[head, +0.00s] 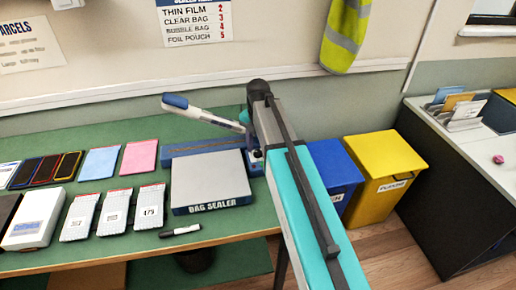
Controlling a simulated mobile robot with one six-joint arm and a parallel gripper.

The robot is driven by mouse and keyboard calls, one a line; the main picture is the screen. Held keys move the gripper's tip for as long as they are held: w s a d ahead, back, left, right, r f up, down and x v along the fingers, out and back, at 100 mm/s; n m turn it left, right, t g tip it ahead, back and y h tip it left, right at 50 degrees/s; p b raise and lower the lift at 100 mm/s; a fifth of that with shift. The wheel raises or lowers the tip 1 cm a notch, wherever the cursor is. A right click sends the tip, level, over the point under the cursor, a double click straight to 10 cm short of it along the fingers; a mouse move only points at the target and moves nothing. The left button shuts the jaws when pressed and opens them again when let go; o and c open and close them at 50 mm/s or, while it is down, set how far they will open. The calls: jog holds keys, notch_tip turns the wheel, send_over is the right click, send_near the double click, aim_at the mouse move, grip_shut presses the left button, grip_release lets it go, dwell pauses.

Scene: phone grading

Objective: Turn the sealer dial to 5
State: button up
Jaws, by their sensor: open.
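The bag sealer (211,177) is a grey-topped, dark blue box labelled "BAG SEALER" on the green table. Its white and blue lever (205,113) is raised and slants up to the left behind it. My grey and teal arm crosses in front of the sealer's right side. My gripper (255,158) is small and partly covered by the arm, beside the sealer's right back corner. Its jaws are open. The dial cannot be made out; the arm and gripper cover that area. A wall chart (193,22) reads foil pouch 5.
Phones, pink and blue pouches (139,156), several white labelled packs (115,212) and a black marker (180,230) lie left and in front of the sealer. Blue (333,172) and yellow (384,176) bins stand right of the table. A dark desk (455,190) is farther right.

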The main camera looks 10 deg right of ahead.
jog(key=c, duration=1.1)
jog(key=shift+o, duration=0.2)
